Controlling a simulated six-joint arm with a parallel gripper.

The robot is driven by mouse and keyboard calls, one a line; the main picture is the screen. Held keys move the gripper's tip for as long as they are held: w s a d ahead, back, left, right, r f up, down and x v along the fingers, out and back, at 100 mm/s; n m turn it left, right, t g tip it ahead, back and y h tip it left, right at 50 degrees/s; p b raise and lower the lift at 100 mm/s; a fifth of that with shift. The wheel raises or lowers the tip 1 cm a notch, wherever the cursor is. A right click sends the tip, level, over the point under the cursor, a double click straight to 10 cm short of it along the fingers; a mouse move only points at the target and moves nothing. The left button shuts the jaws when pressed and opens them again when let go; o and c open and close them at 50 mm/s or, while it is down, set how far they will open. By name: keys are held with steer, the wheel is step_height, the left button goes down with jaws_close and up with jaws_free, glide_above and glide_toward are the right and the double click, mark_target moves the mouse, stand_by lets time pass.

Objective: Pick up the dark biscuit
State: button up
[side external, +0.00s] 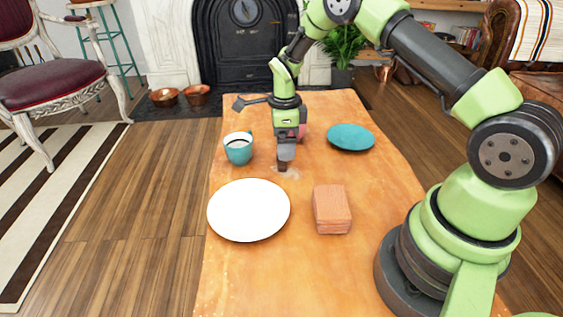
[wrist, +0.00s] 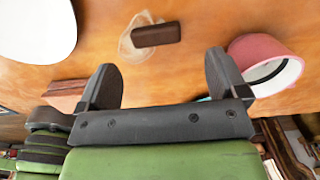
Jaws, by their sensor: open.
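The dark biscuit (wrist: 156,34) is a small brown bar lying flat on the orange-brown table, across a pale mark, in the wrist view. It lies ahead of the fingertips, roughly between their lines. My gripper (wrist: 163,70) is open, with its two dark fingers spread and nothing between them. In the side view my gripper (side external: 285,156) points down, low over the table by the pale mark, and mostly hides the biscuit there. I cannot tell the exact height of the fingertips above it.
A teal mug (side external: 238,149) stands left of the gripper. A white plate (side external: 248,210) and a reddish block (side external: 332,208) are nearer the camera. A teal plate (side external: 351,138) is to the right. A pink cup (wrist: 262,50) is close beside the right finger.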

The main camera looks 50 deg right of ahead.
step_height(320, 180, down, 5)
steer(key=shift+s+a+r, duration=0.1)
steer(key=c, duration=1)
